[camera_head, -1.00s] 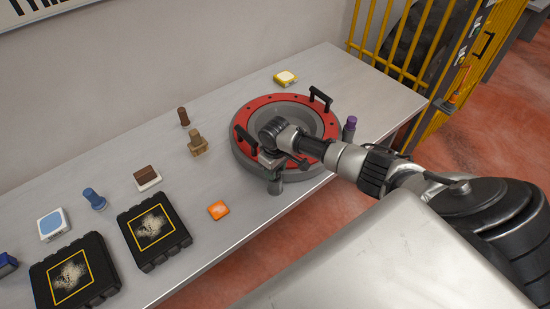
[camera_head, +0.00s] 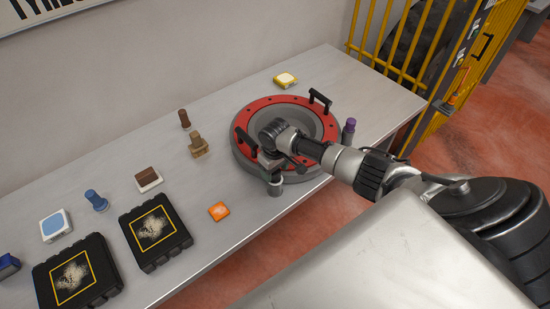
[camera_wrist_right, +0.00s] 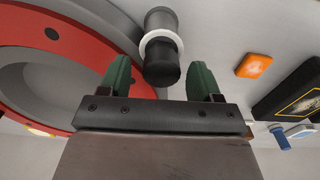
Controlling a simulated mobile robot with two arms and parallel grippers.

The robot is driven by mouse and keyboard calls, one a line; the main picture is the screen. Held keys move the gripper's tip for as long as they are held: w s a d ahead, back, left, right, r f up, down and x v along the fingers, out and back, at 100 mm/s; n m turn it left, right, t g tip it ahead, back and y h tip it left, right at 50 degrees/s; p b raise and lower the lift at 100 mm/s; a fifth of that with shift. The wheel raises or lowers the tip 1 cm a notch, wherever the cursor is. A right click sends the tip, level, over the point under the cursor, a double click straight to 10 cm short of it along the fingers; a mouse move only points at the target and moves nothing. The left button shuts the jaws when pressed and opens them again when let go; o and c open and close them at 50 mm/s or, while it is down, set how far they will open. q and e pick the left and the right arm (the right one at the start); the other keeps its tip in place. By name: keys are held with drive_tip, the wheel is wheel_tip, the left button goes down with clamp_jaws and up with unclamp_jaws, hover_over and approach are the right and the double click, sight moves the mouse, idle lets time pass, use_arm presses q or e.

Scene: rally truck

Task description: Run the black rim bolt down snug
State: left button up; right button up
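In the right wrist view, the black bolt (camera_wrist_right: 162,62), a dark cylinder with a white collar, shows between and beyond the green fingertips. My right gripper (camera_wrist_right: 160,78) is open, with a gap on each side of the bolt. In the head view, my right gripper (camera_head: 270,164) is over the near left edge of the round red rim (camera_head: 249,112), largely hidden by its own wrist. A dark post with a pale ring (camera_head: 275,184) shows just below it and seems to be the same bolt. I cannot tell how its foot is seated. My left gripper is not in view.
A purple-topped post (camera_head: 349,127) stands at the rim's right. Black handles (camera_head: 320,98) rise from the rim. An orange block (camera_head: 219,211) and black cases (camera_head: 154,232) lie to the left on the grey table (camera_head: 235,262). A yellow fence (camera_head: 405,60) stands behind.

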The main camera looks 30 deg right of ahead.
drive_tip(key=shift+s+f, duration=0.1)
wheel_tip(320, 180, up, 11)
drive_tip(key=b, duration=0.1)
drive_tip(key=shift+b, duration=0.35)
drive_tip(key=shift+f, duration=0.1)
idle(0.4)
